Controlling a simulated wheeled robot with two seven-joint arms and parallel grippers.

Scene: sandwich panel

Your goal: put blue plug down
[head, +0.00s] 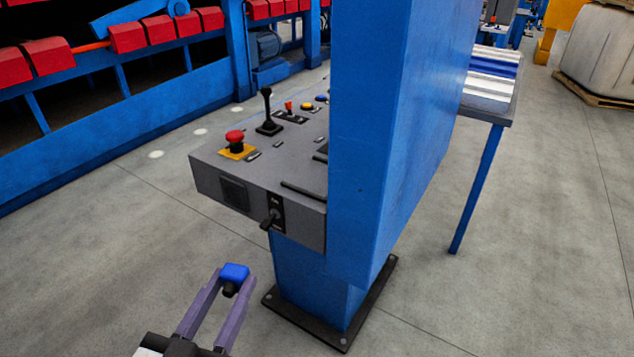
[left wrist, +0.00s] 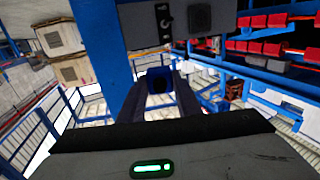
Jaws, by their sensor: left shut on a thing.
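The blue plug (head: 234,271) is a small blue block with a dark lower part, held between the fingertips of my left gripper (head: 231,289). The gripper is shut on it, in the air over the floor, in front of and below the grey control panel (head: 262,200). In the left wrist view the plug (left wrist: 160,80) shows dark blue between the fingers, with the panel's underside or front above it. My right gripper is in neither view.
The panel carries a red emergency button (head: 235,141), a black joystick (head: 268,115) and a black switch (head: 272,217) on its front face. A tall blue column (head: 395,140) stands right of it. A table (head: 490,100) stands behind. Open floor lies left and right.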

